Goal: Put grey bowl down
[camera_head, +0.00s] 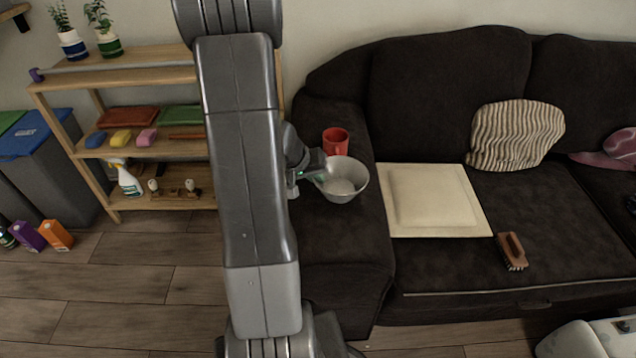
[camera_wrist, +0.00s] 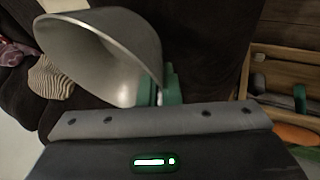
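The grey bowl (camera_head: 341,188) is over the left armrest of the dark sofa (camera_head: 335,235), with its opening up. I cannot tell whether its base touches the armrest. A red mug (camera_head: 336,141) stands on the armrest just behind the bowl.
A cream square board (camera_head: 462,228) and a brown brush (camera_head: 511,251) lie on the seat, right of the armrest. A striped cushion (camera_head: 515,135) leans on the backrest. A wooden shelf (camera_head: 140,152) stands at left. The front of the armrest is clear.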

